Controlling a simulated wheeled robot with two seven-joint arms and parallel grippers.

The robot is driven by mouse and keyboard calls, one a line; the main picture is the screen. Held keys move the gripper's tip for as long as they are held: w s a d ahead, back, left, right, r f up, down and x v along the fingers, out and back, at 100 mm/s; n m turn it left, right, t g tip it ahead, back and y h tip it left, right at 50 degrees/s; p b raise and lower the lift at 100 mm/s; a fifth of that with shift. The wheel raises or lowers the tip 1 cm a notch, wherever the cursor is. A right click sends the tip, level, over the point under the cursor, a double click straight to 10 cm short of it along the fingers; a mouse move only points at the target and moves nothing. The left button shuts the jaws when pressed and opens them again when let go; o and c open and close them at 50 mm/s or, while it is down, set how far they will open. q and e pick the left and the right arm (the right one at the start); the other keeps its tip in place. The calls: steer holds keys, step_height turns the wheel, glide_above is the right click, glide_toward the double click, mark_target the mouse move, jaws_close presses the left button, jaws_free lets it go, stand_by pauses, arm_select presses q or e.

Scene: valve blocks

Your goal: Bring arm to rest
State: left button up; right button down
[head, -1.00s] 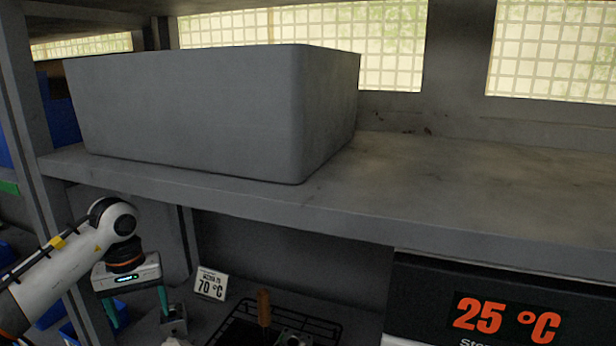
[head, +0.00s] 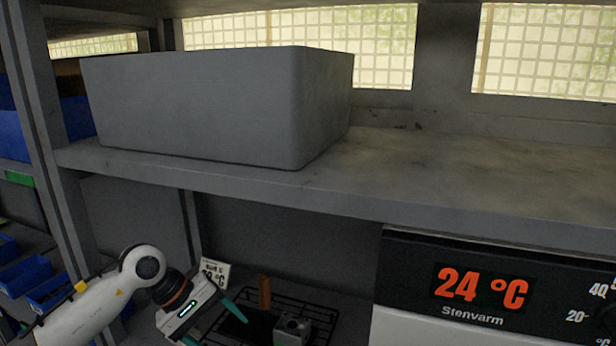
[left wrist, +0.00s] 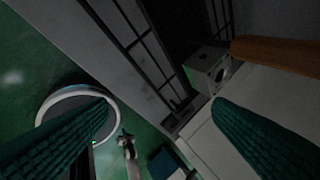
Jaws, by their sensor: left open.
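My left gripper (head: 217,331) is low in the head view, left of the middle, tilted toward the dark wire rack (head: 250,333). Its two teal fingers are spread apart, with nothing between them in the left wrist view (left wrist: 162,102). A grey metal block with a round opening (head: 292,325) stands at the rack, right of the gripper and apart from it. The block also shows in the left wrist view (left wrist: 206,70), beyond the fingertips. An orange-brown upright piece (head: 265,292) is behind the gripper. My right gripper is not in view.
A shelf (head: 400,185) with a large grey bin (head: 190,110) spans above the gripper. An oven (head: 480,290) reading 24 °C stands at the right. A temperature sign (head: 216,272) is partly hidden behind the gripper. Blue bins (head: 50,290) are at the left.

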arm_select(q)
steer(key=s+d+r+n+t+h, duration=0.2)
steer(key=d+r+n+t+h, duration=0.15)
steer(key=d+n+h, duration=0.3)
steer(key=s+d+r+n+t+h, duration=0.2)
steer(key=d+r+n+h, duration=0.35)
steer(key=d+n, duration=0.2)
steer(key=w+a+n+t+y, duration=0.2)
steer(key=a+n+t+y, duration=0.5)
steer(key=n+t, duration=0.95)
steer(key=s+a+f+n+g+y, duration=0.2)
steer(key=a+f+n+g+y, duration=0.15)
steer(key=f+n+y, duration=0.45)
steer(key=s+a+f+n+g+y, duration=0.25)
steer(key=a+f+n, duration=0.2)
steer(key=n, duration=0.85)
steer(key=s+a+f+n+g, duration=0.1)
steer(key=s+f+n+g, duration=0.6)
steer(key=s, duration=0.4)
steer(key=s+a+f+n+g, duration=0.2)
steer(key=s+f+n+g, duration=0.45)
steer(key=s, duration=0.55)
step_height(320, 180, down, 26)
steer(key=m+g, duration=0.2)
steer(key=s+a+f, duration=0.2)
steer(key=s+f, duration=1.5)
steer(key=shift+a+f+g+y, duration=0.2)
steer(key=shift+a+g+y, duration=0.15)
steer(key=shift+a+y, duration=0.1)
